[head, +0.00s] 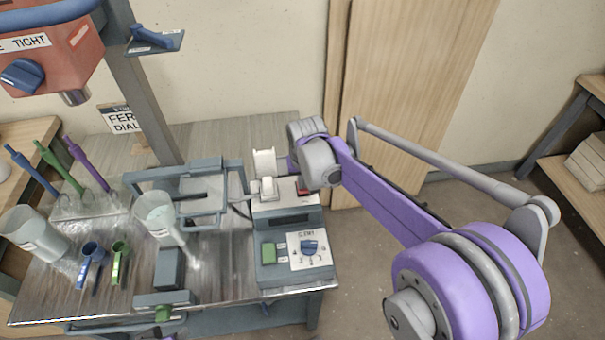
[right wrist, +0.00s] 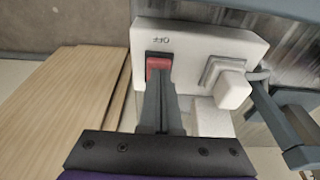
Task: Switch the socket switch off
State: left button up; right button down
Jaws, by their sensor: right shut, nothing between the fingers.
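The white socket (right wrist: 192,45) shows in the right wrist view, with the red switch (right wrist: 158,63) on its left part and an upside-down OFF mark beside it. A white plug (right wrist: 232,88) sits in the socket. My right gripper (right wrist: 160,80) is shut and empty, its dark fingertips at the red switch and covering part of it. I cannot tell whether they press it or which way it is tipped. In the head view the socket (head: 284,201) stands at the back right of the bench, with the red switch (head: 303,188) by my right wrist. My left gripper is not in view.
A control box with a blue knob (head: 309,247) and a green button (head: 268,253) stands in front of the socket. A grey frame (head: 190,207) and a pale bucket (head: 158,215) are to its left. A wooden panel (head: 410,75) stands behind.

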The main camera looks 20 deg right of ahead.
jog(key=shift+f, duration=0.2)
jog(key=shift+s+a+f+t, duration=0.1)
jog(key=shift+s+f+t, duration=0.1)
jog(key=shift+f+t, duration=0.1)
jog(key=shift+r, duration=0.1)
jog(key=shift+w, duration=0.25)
jog(key=shift+w+d+r, duration=0.2)
jog(key=shift+w+d, duration=0.05)
jog(key=shift+w, duration=0.3)
